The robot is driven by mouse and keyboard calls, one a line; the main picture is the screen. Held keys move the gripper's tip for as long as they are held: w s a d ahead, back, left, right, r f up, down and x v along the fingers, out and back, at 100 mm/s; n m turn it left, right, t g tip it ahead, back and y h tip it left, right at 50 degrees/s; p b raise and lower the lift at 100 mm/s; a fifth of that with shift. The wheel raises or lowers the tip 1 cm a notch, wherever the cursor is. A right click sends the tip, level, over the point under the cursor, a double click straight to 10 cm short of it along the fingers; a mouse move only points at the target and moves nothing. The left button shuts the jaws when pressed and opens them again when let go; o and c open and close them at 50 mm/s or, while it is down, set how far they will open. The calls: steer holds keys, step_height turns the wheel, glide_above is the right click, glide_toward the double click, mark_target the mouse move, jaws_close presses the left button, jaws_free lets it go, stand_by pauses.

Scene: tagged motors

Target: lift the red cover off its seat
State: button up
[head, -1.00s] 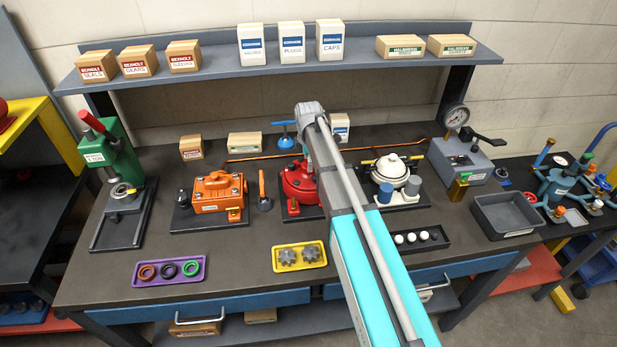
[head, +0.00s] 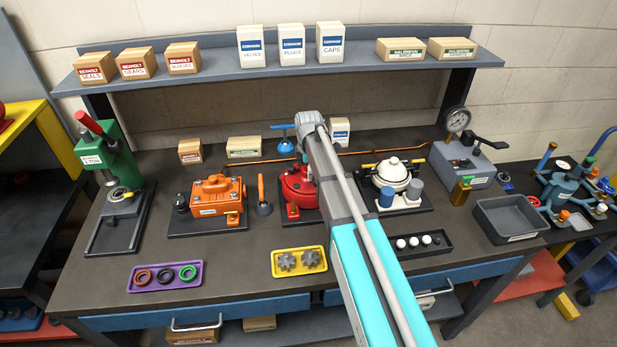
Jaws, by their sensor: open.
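The red cover (head: 297,184) is on the red motor unit on a dark base plate at the middle of the bench. It appears seated there, but my arm crosses in front and hides its right side. My arm reaches up from the lower right, and its grey joint shows above and behind the red unit. My gripper is hidden behind the arm, so I cannot see its fingers or whether they touch the cover.
An orange motor (head: 216,196) and an orange-handled tool (head: 263,195) stand left of the red unit. A white-topped motor (head: 391,174) stands close on its right. A yellow tray (head: 299,272) with gears lies in front. A blue-handled valve (head: 284,140) is behind.

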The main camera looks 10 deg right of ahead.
steer(key=c, duration=1.1)
steer(key=shift+o, duration=0.2)
steer(key=shift+r, duration=0.2)
step_height(320, 180, up, 3)
steer(key=p, duration=0.3)
steer(key=shift+f, duration=0.2)
steer(key=s+r+p, duration=0.1)
steer(key=r+p, duration=0.1)
steer(key=s+r+p, duration=0.4)
steer(key=shift+s+d+r+p, duration=0.15)
steer(key=shift+r+p, duration=0.2)
steer(key=shift+p, duration=0.05)
steer(key=s+r+p, duration=0.3)
steer(key=s, duration=0.5)
steer(key=shift+s+d+r, duration=0.15)
steer(key=shift+s+d, duration=0.1)
steer(key=shift+s, duration=0.1)
steer(key=shift+r+p, duration=0.15)
steer(key=shift+p, duration=0.15)
steer(key=shift+r+p, duration=1.35)
